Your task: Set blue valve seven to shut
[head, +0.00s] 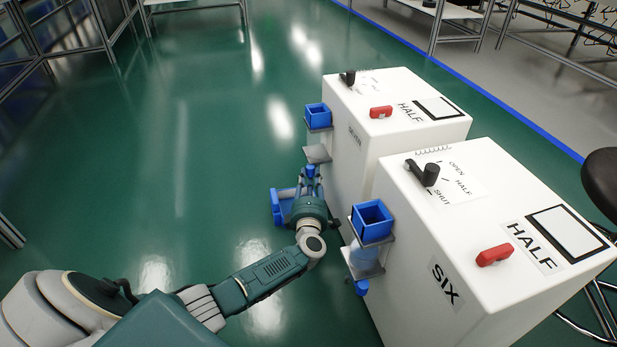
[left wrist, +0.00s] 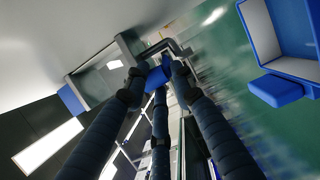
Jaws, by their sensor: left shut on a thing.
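Cabinet seven (head: 349,150) is the far white one, with its name partly readable on its left side. My left gripper (head: 309,177) is low at that side, below a grey shelf plate (head: 317,154). Its dark fingers are shut on a small blue piece, which I take as blue valve seven (head: 310,170). In the left wrist view the fingertips (left wrist: 155,78) meet around this blue valve (left wrist: 157,75), by a grey bent pipe (left wrist: 163,47). The fingers hide part of the valve, so its setting cannot be read. My right gripper is not in view.
A blue box (head: 317,115) sits above my gripper. A blue bin (head: 281,207) is beside it. Floor to the left is clear.

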